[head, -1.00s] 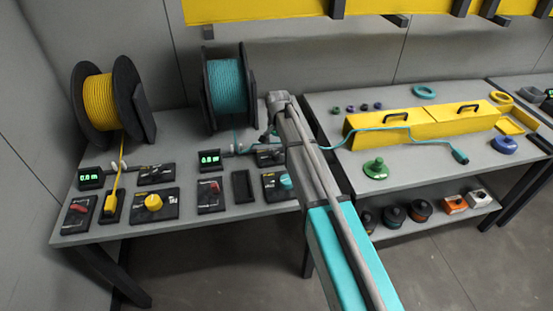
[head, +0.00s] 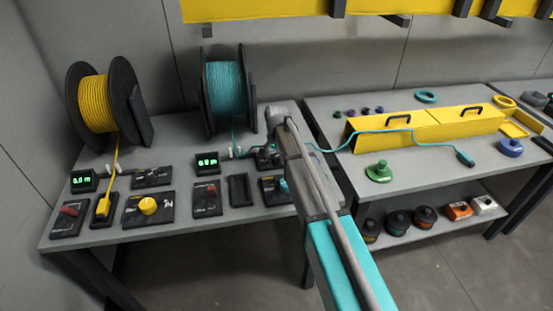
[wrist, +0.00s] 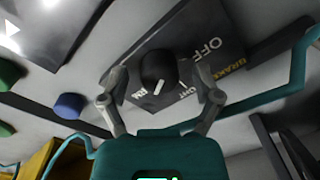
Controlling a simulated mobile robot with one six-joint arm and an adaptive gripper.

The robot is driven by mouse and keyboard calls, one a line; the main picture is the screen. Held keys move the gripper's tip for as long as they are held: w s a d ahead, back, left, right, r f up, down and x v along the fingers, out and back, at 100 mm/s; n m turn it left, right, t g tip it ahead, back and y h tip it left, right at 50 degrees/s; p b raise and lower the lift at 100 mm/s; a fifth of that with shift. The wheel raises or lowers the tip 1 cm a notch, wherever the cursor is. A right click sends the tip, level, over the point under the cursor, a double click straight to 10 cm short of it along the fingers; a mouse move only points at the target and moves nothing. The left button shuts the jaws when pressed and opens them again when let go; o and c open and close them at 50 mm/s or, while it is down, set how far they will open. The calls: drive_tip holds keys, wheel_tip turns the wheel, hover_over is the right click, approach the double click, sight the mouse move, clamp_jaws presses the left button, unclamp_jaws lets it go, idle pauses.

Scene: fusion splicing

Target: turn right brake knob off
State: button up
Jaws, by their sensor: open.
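The right brake panel (head: 266,158) is a small dark plate on the bench in front of the teal spool, partly hidden by my arm in the head view. In the wrist view its black knob (wrist: 160,70) has a white pointer mark at its lower edge, turned away from the word OFF at its upper right. A yellow BRAKE label (wrist: 231,68) is printed on the plate. My gripper (wrist: 160,74) is open, with one finger on each side of the knob. I cannot tell whether either finger touches it. In the head view my fingers are largely hidden.
The teal spool (head: 230,88) stands behind, and its teal cable (head: 340,143) runs right across the yellow cases (head: 425,126). A lit display (head: 207,162), a red switch panel (head: 207,198) and a teal knob (head: 283,186) are near. The yellow-spool station (head: 93,104) is at left.

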clamp_jaws()
idle(0.3)
drive_tip(key=shift+n, duration=0.5)
drive_tip(key=n, duration=1)
drive_tip(key=shift+d+n, duration=0.1)
drive_tip(key=shift+n, duration=0.3)
drive_tip(key=n, duration=0.6)
drive_tip(key=shift+w+g, duration=0.1)
drive_tip(key=shift+g, duration=0.2)
drive_tip(key=n, duration=0.6)
drive_tip(key=shift+w, duration=0.1)
